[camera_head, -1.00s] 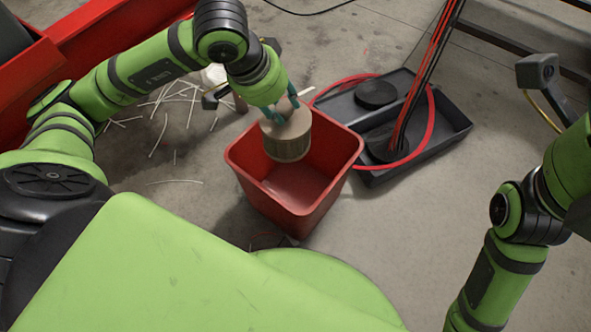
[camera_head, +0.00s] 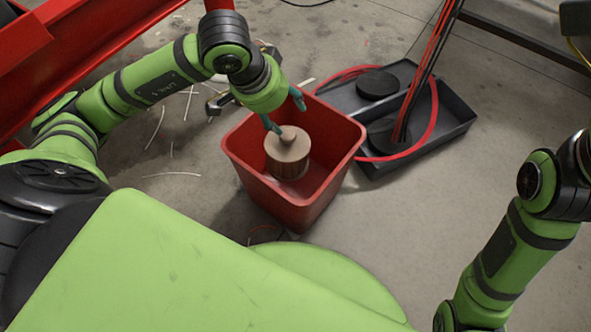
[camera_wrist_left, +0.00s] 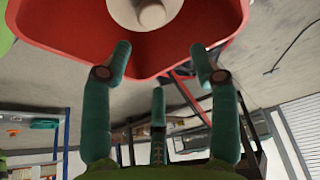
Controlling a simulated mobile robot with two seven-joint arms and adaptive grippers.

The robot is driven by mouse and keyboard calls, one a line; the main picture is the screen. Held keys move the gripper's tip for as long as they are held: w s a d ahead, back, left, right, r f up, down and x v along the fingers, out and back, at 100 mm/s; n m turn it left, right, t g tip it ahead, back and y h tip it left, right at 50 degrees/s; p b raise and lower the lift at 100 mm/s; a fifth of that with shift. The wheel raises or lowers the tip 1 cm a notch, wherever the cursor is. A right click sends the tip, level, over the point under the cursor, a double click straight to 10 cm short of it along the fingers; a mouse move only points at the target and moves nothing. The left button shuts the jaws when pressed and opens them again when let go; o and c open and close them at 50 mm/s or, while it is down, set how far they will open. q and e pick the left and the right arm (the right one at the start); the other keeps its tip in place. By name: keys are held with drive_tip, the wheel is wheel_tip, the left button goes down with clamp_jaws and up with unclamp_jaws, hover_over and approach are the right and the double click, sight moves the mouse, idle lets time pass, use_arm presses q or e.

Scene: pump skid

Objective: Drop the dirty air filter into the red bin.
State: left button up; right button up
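The dirty air filter (camera_head: 289,160) is a tan, pleated cylinder with a round knob on top. It is upright inside the mouth of the red bin (camera_head: 248,165), below my left gripper (camera_head: 287,117). Whether it touches the bin's floor cannot be told. In the left wrist view the filter (camera_wrist_left: 146,12) is at the top edge, apart from the fingertips, with the bin's rim (camera_wrist_left: 75,50) around it. The left gripper (camera_wrist_left: 160,55) has its teal fingers spread, with nothing between them. My right arm shows at the right, but its gripper is out of view.
A dark grey tray (camera_head: 440,135) stands right of the bin, with black discs, a red hose (camera_head: 434,115) and upright cables. Scattered white strips (camera_head: 155,128) lie on the floor to the left. A red beam (camera_head: 100,45) runs behind my left arm.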

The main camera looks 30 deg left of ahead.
use_arm(q)
drive_tip(key=v, duration=0.7)
drive_tip(key=shift+s+r, duration=0.15)
drive_tip(key=shift+r, duration=0.05)
idle(0.4)
